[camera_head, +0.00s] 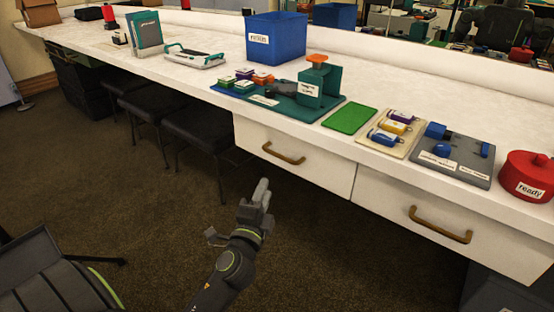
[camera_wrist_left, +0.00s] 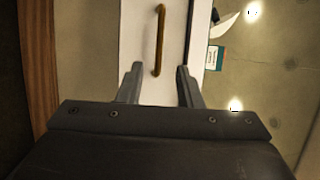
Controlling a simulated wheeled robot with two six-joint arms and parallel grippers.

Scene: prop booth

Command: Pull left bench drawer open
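The left bench drawer (camera_head: 325,172) has a white front under the bench top and looks shut. Its brass bar handle (camera_head: 284,154) faces the room. My left gripper (camera_head: 263,186) is in front of and below this handle, apart from it. In the left wrist view the gripper (camera_wrist_left: 160,84) is open and empty, with its two fingers spread. The handle (camera_wrist_left: 159,40) shows beyond the fingertips, lying lengthwise between the finger lines. The drawer front (camera_wrist_left: 137,30) fills the middle of that view. My right gripper is not in view.
The right drawer (camera_head: 385,206) has a similar handle (camera_head: 440,226). The white bench top (camera_head: 400,105) carries a blue bin (camera_head: 283,43), a green mat (camera_head: 349,120), a grey board (camera_head: 462,166) and a red pot (camera_head: 526,178). Dark stools (camera_head: 200,128) stand under the bench, left of the drawer.

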